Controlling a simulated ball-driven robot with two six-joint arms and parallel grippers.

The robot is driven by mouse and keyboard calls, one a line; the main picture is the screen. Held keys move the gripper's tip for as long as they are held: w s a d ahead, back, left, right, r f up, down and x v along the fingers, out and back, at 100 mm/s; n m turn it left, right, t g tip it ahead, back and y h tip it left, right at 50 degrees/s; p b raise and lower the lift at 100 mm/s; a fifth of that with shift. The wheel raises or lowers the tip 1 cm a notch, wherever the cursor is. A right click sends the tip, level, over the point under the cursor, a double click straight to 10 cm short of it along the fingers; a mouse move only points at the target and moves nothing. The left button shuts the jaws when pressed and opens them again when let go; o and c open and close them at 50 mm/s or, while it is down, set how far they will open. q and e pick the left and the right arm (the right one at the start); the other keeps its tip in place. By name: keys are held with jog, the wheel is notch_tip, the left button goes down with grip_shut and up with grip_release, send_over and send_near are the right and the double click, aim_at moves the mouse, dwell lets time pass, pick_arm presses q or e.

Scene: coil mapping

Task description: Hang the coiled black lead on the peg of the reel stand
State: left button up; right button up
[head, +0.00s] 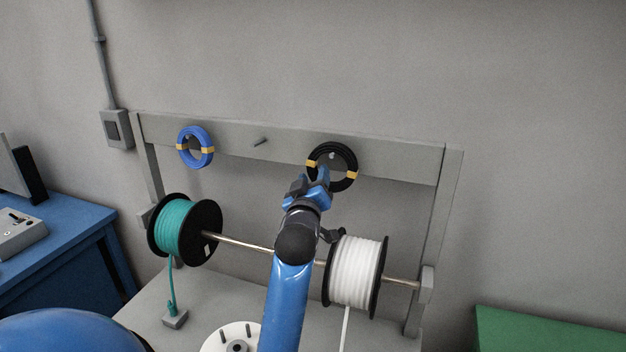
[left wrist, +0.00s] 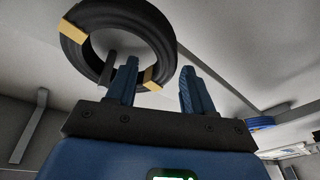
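The black lead (head: 348,155) is a coil with yellow bands, upright against the top board (head: 400,166) of the reel stand, right of its middle. In the left wrist view the coil (left wrist: 165,40) surrounds a dark peg (left wrist: 107,68), so it appears to hang there; whether it touches the peg is unclear. My left gripper (head: 316,174) is in front of the coil's lower left part. Its two fingers (left wrist: 158,66) are spread, with the coil's banded lower edge showing past and between the tips. My right gripper is not in view.
A bare peg (head: 260,141) and a hung blue coil (head: 184,136) are left on the board. Below, a rod (head: 240,243) carries teal (head: 172,228) and white (head: 352,272) reels. A white disc (head: 218,340) lies on the bench in front.

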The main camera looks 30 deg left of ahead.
pick_arm(q)
jog(key=shift+f, duration=0.1)
jog(key=shift+s+d, duration=0.15)
jog(key=shift+s, duration=0.15)
jog(key=s+d+r+m+t+b, duration=0.1)
jog(key=s+d+m+t+b, duration=0.3)
jog(key=s+d, duration=0.45)
jog(key=s+d+f+m+t+h, duration=0.1)
jog(key=s+d+f+m+h, duration=0.2)
jog(key=f, duration=0.4)
jog(key=s+d+f+m+h, duration=0.1)
jog(key=s+f+m+h, duration=0.1)
jog(key=s+f, duration=0.35)
jog(key=s+d+f+m+g+h, duration=0.1)
jog(key=s+d+f+g, duration=0.1)
jog(key=s+f, duration=0.7)
jog(key=s+d+f+g+h, duration=0.2)
jog(key=s+d+f+g, duration=0.1)
jog(key=s+f, duration=0.6)
notch_tip(320, 180, down, 4)
jog(key=shift+d+r+m, duration=0.1)
jog(key=shift+d+m, duration=0.05)
jog(key=shift+m, duration=0.25)
